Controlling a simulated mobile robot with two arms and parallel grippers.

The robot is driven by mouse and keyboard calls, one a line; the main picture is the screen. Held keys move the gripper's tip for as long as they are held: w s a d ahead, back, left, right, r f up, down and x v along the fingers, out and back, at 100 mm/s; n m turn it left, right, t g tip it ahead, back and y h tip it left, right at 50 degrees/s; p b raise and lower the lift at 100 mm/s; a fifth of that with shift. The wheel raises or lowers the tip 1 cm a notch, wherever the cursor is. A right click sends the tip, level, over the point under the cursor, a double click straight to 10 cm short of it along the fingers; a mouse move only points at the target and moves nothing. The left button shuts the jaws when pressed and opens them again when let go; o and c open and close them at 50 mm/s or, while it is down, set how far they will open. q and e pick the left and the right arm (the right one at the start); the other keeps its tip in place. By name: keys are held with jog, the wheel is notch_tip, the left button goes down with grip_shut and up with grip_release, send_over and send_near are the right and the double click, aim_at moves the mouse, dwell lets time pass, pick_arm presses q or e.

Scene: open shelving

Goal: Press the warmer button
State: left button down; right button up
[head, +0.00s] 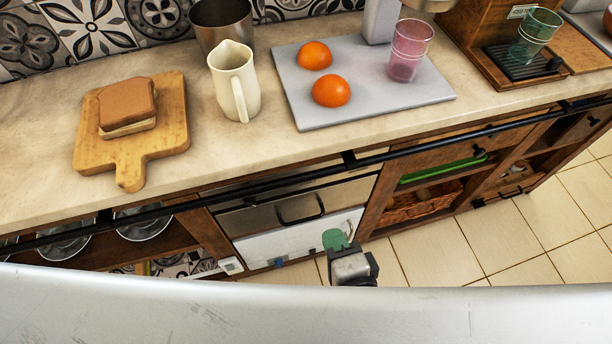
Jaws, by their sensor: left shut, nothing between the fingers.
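The warmer looks like the steel-fronted drawer unit (300,207) built in under the counter, with a dark bar handle. A pale panel (285,240) lies below its front. A small blue spot (278,262) shows at the panel's lower edge; I cannot tell if it is the button. A round green piece (335,239) shows at the panel's right part, right at the tip of my left gripper; I cannot tell whether they touch. My left gripper (346,252) is shut and empty in front of the panel's lower right. My right gripper is not in view.
A black rail (230,190) runs along the counter front above the unit. The counter holds a board with bread (127,105), a cream jug (234,80), and a grey board (360,110) with oranges and a pink glass. Tiled floor (430,250) is clear on the right.

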pick_arm(q)
send_over(312, 186)
jog(key=s, duration=0.3)
notch_tip(312, 186, down, 3)
jog(key=shift+s, duration=0.1)
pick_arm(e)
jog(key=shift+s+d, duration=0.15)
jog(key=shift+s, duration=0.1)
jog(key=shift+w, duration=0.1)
